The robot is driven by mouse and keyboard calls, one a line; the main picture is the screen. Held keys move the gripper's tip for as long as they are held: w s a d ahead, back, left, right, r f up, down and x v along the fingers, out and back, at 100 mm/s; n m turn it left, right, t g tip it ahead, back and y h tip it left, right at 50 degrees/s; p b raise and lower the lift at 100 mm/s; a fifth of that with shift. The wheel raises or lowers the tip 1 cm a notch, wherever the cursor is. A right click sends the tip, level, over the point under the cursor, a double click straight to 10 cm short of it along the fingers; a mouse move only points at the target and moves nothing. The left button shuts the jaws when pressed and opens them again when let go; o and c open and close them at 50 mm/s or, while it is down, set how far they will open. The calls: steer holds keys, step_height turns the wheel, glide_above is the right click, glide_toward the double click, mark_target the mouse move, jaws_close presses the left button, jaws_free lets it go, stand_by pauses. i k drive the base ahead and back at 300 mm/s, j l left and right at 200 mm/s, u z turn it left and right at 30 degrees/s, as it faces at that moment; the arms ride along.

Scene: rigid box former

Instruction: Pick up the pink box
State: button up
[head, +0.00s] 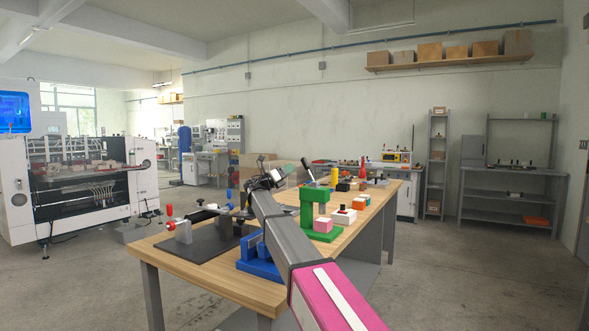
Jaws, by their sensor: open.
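A small pink box (323,225) with a pale top sits on the base of the green press-like stand (307,205), on the wooden workbench. My arm reaches up over the bench from the lower right. My gripper (276,177) is at its far end, small in the view, to the left of and beyond the pink box and apart from it. It is open, and I see nothing held in it. The fine shape of its fingers is hard to make out against the clutter behind.
The wooden workbench (185,265) carries a blue fixture (258,268), a dark mat (203,250) with a clamp-like device, a white box (343,217) with a black knob and a yellow cylinder (334,176). Clear floor lies right of the bench. A large white machine (18,205) stands left.

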mark_target(325, 227)
steer(key=k+l, duration=0.15)
steer(key=l, duration=0.2)
steer(key=k+l, duration=0.15)
steer(key=l, duration=0.2)
steer(key=k+l, duration=0.15)
steer(key=l, duration=0.2)
